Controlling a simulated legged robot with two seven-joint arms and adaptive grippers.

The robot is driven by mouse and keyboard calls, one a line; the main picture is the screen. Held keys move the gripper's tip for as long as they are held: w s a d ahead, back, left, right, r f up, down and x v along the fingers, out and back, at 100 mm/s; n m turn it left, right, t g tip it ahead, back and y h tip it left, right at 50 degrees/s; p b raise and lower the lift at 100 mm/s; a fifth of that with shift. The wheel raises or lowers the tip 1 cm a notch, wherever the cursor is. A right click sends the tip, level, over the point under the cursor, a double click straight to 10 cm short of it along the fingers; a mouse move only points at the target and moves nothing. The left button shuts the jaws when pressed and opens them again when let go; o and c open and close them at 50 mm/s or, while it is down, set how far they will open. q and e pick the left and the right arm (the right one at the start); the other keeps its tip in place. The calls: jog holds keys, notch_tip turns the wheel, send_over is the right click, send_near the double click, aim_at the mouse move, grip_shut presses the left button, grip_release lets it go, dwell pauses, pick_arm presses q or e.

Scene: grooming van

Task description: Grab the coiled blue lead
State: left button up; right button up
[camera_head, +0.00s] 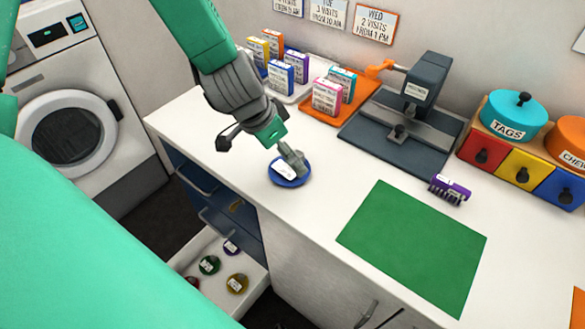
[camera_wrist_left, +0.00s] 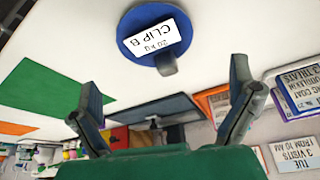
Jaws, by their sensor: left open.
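The coiled blue lead (camera_head: 275,178) is a round flat blue coil with a white label, lying on the white counter near its front edge. In the left wrist view the blue coil (camera_wrist_left: 133,24) shows its label "CLIP B 20 kg" and a grey clip-like part at its edge. My left gripper (camera_head: 293,160) is above the coil and hides part of it in the head view. In the left wrist view the left gripper (camera_wrist_left: 165,88) has its two fingers spread wide, with nothing between them. My right gripper is not in view.
An open drawer (camera_head: 205,245) below the counter holds several coiled items. A green mat (camera_head: 415,245) and a purple brush-like item (camera_head: 450,190) lie to the right. A grey press-like stand (camera_head: 400,130) and boxes on trays stand behind. Counter around the coil is clear.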

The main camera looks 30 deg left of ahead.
aim_at(288, 165)
pick_arm(q)
jog(key=shift+w+a+f, duration=0.2)
jog(key=shift+a+f, duration=0.05)
jog(key=shift+f, duration=0.4)
jog(key=x, duration=0.4)
jog(key=shift+s+d+f+b, duration=0.25)
jog(key=shift+s+d+b, duration=0.05)
jog(key=shift+b, duration=0.1)
jog(key=shift+w+d+f, duration=0.15)
jog(key=shift+f, duration=0.05)
jog(key=shift+r, duration=0.1)
jog(key=shift+c, duration=0.8)
jog(key=shift+a, duration=0.2)
jog(key=c, duration=1.2)
